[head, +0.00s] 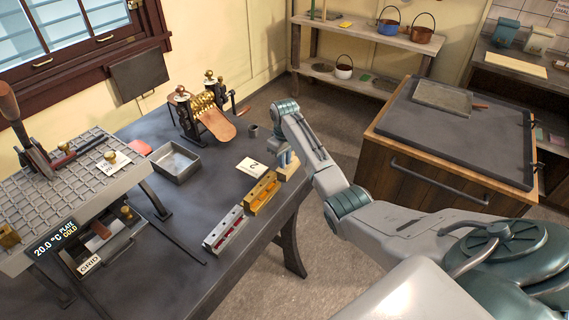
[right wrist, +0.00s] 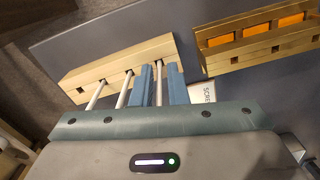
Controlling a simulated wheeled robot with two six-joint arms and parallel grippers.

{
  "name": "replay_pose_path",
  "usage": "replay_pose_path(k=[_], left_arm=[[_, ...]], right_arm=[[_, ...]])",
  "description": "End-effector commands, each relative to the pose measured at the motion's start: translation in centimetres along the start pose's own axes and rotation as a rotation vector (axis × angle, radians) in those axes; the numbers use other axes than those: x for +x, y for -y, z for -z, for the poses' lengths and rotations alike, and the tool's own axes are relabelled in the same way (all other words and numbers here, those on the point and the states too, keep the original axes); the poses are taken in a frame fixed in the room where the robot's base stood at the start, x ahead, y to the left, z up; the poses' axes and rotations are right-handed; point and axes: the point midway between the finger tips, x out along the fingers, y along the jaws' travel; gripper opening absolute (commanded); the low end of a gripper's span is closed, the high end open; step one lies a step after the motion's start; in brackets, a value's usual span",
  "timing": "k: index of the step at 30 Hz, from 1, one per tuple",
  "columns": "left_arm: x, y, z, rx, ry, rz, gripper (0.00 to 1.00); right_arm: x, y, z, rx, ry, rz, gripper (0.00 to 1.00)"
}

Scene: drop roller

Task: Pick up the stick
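Several thin white sticks (right wrist: 126,88) stand in a pale wooden block (right wrist: 118,70) in the right wrist view. In the head view the block (head: 289,172) is at the table's right edge, and its sticks are too small to make out. My right gripper (head: 286,158) is over the block, pointing down. In the right wrist view its two blue fingers (right wrist: 160,82) stand on either side of one stick, with a narrow gap showing beside it. The gripper looks open. My left gripper is not in view.
A yellow mould (head: 262,193) and a red-filled mould (head: 226,231) lie beside the block. A card (head: 251,168), a metal tray (head: 176,162) and a brass roller machine (head: 202,108) stand farther back. A gridded plate (head: 70,185) is at left. The table's middle is clear.

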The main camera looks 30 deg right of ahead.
Motion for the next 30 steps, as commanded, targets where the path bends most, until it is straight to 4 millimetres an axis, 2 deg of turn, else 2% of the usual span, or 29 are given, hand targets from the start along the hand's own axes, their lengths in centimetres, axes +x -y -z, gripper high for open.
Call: replay_pose_path(k=[2, 17, 22, 26, 30], left_arm=[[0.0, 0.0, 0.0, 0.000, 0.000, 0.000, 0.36], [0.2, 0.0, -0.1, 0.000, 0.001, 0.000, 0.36], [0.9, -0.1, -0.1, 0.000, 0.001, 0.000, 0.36], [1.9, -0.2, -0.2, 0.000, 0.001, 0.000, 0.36], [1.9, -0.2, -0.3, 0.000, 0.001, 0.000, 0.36]], right_arm=[[0.0, 0.0, 0.0, 0.000, 0.000, 0.000, 0.00], [-0.3, -0.1, 0.0, 0.000, -0.002, -0.001, 0.00], [-1.5, -0.1, 0.1, 0.000, -0.004, -0.002, 0.00], [-3.4, -0.1, 0.1, 0.000, -0.006, -0.003, 0.00], [-3.5, 0.8, -1.4, 0.000, 0.000, -0.001, 0.00]])
